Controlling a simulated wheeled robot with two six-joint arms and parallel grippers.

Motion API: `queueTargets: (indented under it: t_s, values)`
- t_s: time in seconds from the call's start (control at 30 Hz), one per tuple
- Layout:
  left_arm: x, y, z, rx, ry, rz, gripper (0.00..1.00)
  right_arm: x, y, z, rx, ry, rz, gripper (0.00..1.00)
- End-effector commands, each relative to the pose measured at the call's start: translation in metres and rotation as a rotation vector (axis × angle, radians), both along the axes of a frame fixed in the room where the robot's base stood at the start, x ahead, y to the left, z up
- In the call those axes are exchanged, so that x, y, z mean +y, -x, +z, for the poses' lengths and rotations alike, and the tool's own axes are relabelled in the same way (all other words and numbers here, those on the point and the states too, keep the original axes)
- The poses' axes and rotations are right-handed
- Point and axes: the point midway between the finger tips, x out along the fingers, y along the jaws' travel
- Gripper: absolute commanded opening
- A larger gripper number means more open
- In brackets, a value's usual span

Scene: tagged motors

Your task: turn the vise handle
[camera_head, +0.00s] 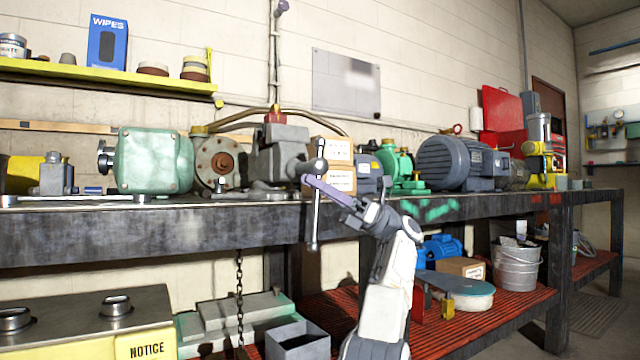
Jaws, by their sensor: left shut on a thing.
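The grey vise (278,148) is mounted on the front edge of the dark workbench. Its metal handle (315,230) is a thin bar that stands nearly upright in front of the bench edge, with a knob at the vise screw. My left gripper (316,184) reaches up from below right, and its purple fingers are shut on the vise handle just below the screw. The fingers hide a short stretch of the bar. My right gripper is not in view.
A green motor (154,160) and a round rusty flange (221,163) stand left of the vise. Cardboard boxes (333,152) and a blue-grey motor (452,162) stand to its right.

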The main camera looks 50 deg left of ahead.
Motion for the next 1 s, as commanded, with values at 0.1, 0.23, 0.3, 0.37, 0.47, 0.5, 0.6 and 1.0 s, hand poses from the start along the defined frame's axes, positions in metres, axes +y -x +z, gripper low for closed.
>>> queueTargets:
  t_s: [0.1,0.23,0.3,0.37,0.47,0.5,0.6,1.0]
  values:
    - [0.0126,-0.0055,-0.0062,0.023,0.029,-0.012,0.00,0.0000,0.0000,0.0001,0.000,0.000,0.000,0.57]
    - [0.0128,-0.0052,-0.0064,0.022,0.029,-0.012,0.00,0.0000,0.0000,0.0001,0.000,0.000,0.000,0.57]
    - [0.0130,-0.0052,-0.0064,0.022,0.029,-0.012,0.00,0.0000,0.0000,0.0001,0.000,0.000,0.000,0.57]
    - [0.0131,-0.0051,-0.0065,0.022,0.029,-0.012,0.00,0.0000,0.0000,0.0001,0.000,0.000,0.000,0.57]
    - [0.0132,-0.0049,-0.0065,0.022,0.029,-0.012,0.00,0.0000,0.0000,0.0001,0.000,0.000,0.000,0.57]
    - [0.0133,-0.0050,-0.0065,0.022,0.029,-0.012,0.00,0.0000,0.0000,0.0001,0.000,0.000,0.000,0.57]
    - [0.0133,-0.0049,-0.0065,0.022,0.029,-0.012,0.00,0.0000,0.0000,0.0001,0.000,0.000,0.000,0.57]
    - [0.0084,-0.0059,-0.0050,0.017,0.026,-0.015,0.48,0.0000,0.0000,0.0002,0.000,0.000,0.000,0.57]
